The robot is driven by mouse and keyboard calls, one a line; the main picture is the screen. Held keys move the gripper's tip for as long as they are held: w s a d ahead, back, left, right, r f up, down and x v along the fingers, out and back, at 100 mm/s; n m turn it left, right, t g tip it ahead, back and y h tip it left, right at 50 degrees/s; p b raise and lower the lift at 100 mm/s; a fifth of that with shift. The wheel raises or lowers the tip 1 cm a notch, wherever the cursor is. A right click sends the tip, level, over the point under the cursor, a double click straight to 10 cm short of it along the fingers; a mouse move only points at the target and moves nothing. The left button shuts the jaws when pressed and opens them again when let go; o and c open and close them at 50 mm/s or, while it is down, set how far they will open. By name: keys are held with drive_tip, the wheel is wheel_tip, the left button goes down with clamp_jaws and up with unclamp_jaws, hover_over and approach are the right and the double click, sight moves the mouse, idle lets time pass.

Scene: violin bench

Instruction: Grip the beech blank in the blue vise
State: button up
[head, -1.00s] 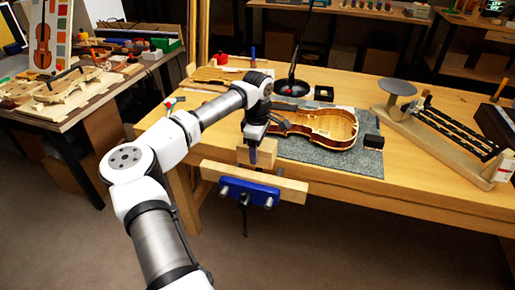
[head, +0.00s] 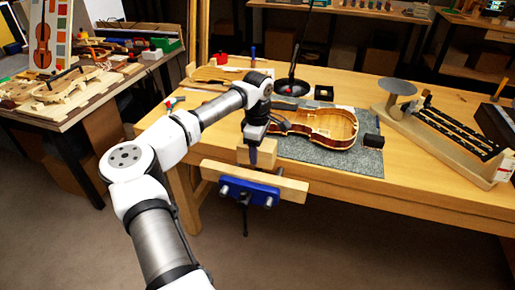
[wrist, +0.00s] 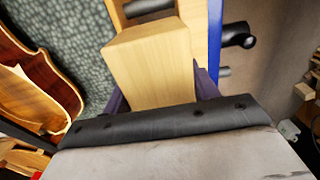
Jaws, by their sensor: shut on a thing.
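The beech blank (wrist: 150,65) is a pale wooden block in the wrist view. My gripper (wrist: 160,98) is shut on it, with a dark purple finger on either side. In the head view my gripper (head: 253,157) points down at the blue vise (head: 250,191) on the table's front edge, and the blank (head: 243,153) shows beside the fingers. The vise's long wooden front jaw (head: 290,188) stands off from the table. The blank is at the gap behind that jaw; I cannot tell how deep it sits or whether it touches the jaws. Its lower end is hidden.
An open violin body (head: 325,125) lies on a grey mat (head: 362,163) right behind the vise. A small black block (head: 373,141) is at its right. A wooden stand with a grey disc (head: 397,87) is farther right. The vise handle hangs below the front edge.

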drive_tip(key=shift+f+b, duration=0.8)
drive_tip(key=shift+f, duration=0.65)
drive_tip(key=shift+r, duration=0.2)
drive_tip(key=shift+r+p, duration=0.8)
drive_tip(key=shift+r, duration=0.3)
drive_tip(key=shift+f+b, duration=0.6)
drive_tip(key=shift+f, duration=0.7)
idle(0.6)
drive_tip(key=o, duration=1.3)
drive_tip(key=shift+r, duration=0.2)
drive_tip(key=shift+c, duration=0.2)
drive_tip(key=shift+w+r, duration=0.15)
drive_tip(key=shift+r, duration=0.35)
drive_tip(key=r, duration=0.4)
drive_tip(key=r+b, duration=0.1)
drive_tip(key=r, duration=0.7)
drive_tip(key=shift+s+r, duration=0.3)
